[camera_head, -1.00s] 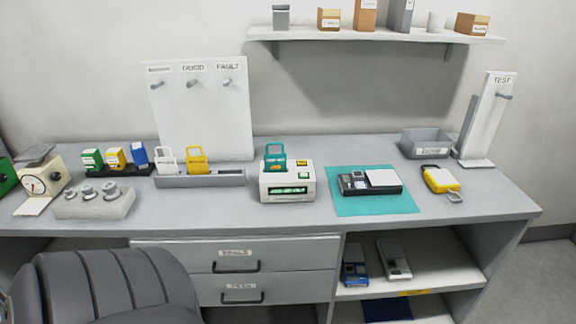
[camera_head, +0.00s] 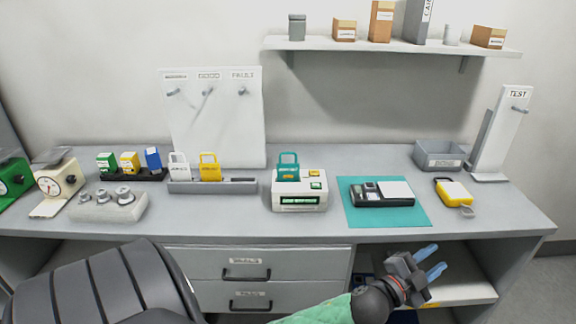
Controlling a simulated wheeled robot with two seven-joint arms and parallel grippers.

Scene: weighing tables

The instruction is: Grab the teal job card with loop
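The teal job card with its loop (camera_head: 288,163) stands upright in the top of a white device (camera_head: 299,192) with a green display, in the middle of the bench. The card's lower end is hidden in the device. My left gripper (camera_head: 438,258) is at the lower right, in front of the bench's open shelves. Its two blue fingers are apart with nothing between them. It is well to the right of the card and nearer to me. My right gripper is not in view.
A teal mat (camera_head: 412,212) with a grey and black device (camera_head: 370,194) lies right of the white device. A grey rack (camera_head: 238,186) with white and yellow looped cards stands to its left. A dark chair (camera_head: 110,285) stands in front.

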